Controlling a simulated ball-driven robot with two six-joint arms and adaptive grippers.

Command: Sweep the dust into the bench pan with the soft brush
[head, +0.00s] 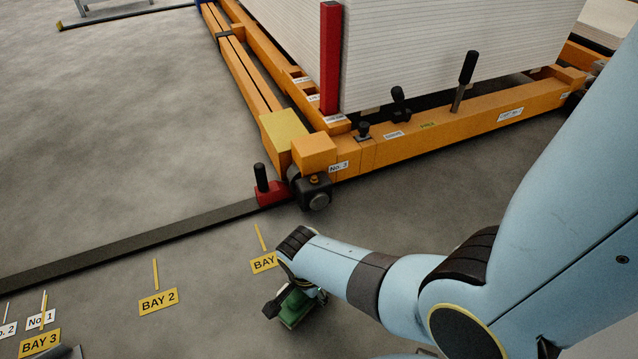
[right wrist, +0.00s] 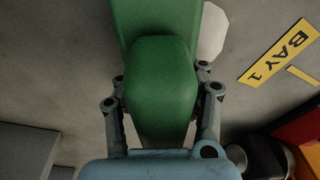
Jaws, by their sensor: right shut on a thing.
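My right gripper (head: 284,303) is low over the grey floor beside the BAY 1 label, seen in the head view. It is shut on a green thing, which looks like the soft brush (head: 295,310). In the right wrist view the gripper's fingers (right wrist: 162,84) lie on both sides of the brush's rounded green block (right wrist: 160,75), with a wider green part beyond it. A pale patch (right wrist: 213,30) shows beside the green part; I cannot tell whether it is dust. The bench pan cannot be made out. My left gripper is out of view.
An orange gantry frame (head: 430,130) with a stack of white sheets (head: 420,50) stands at the back. A dark rail (head: 130,243) with a red stop (head: 268,190) crosses the floor. Yellow BAY 2 (head: 158,300) and BAY 3 (head: 40,343) labels lie left. Floor between is clear.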

